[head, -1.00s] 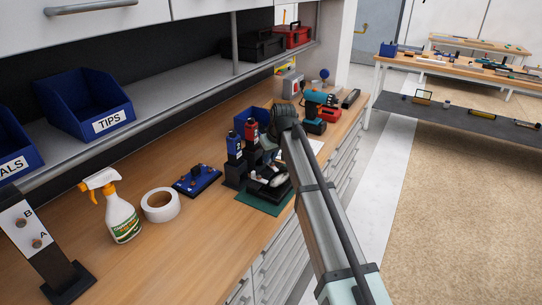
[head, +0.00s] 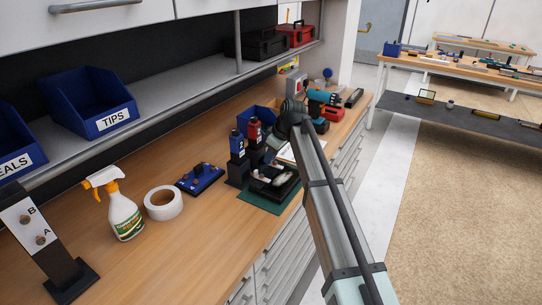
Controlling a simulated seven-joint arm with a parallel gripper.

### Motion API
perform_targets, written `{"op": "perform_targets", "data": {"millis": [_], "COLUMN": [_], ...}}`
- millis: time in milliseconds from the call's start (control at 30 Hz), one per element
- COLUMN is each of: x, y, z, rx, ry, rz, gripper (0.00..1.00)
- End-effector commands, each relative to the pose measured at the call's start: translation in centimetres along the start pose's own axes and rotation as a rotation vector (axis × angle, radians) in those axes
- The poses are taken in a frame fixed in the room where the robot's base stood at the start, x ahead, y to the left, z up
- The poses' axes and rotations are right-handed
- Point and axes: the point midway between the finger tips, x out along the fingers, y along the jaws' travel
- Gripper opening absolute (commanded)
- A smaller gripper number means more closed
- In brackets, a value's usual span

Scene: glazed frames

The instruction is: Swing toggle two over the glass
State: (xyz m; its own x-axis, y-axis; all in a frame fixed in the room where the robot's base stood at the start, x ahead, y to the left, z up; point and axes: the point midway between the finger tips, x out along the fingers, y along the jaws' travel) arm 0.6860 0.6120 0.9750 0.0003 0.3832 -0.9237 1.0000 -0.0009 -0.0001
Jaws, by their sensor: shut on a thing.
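A black frame or shallow tray (head: 262,190) lies on a dark green mat (head: 258,204) near the bench's front edge. A pale piece and a dark rounded piece show in it. I cannot make out the glass or single toggles at this size. My gripper (head: 272,150) is at the end of my arm, just above and behind the black frame. My arm hides much of it. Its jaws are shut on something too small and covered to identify.
Blue (head: 237,146) and red (head: 254,131) bottles stand in black holders left of the gripper. A blue plate with knobs (head: 200,179), white tape (head: 163,203) and a spray bottle (head: 125,215) stand further left. A teal drill (head: 322,98) is behind.

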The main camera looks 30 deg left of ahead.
Motion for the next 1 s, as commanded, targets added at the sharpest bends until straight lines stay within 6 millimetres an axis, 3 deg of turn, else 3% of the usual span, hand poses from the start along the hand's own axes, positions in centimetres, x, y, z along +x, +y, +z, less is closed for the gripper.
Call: {"op": "perform_targets", "data": {"millis": [300,333,600,867,1000], "x": [0.0,0.0,0.0,-0.1,-1.2], "y": [-0.1,-0.1,0.0,0.0,0.0], "z": [0.0,0.1,0.0,0.0,0.0], "rx": [-0.002,-0.002,-0.001,0.0,0.0], "ry": [-0.001,-0.001,-0.001,0.0,0.0], "rz": [-0.002,-0.002,-0.001,0.0,0.0], "gripper": [0.0,0.19,0.43,0.43,0.43]}}
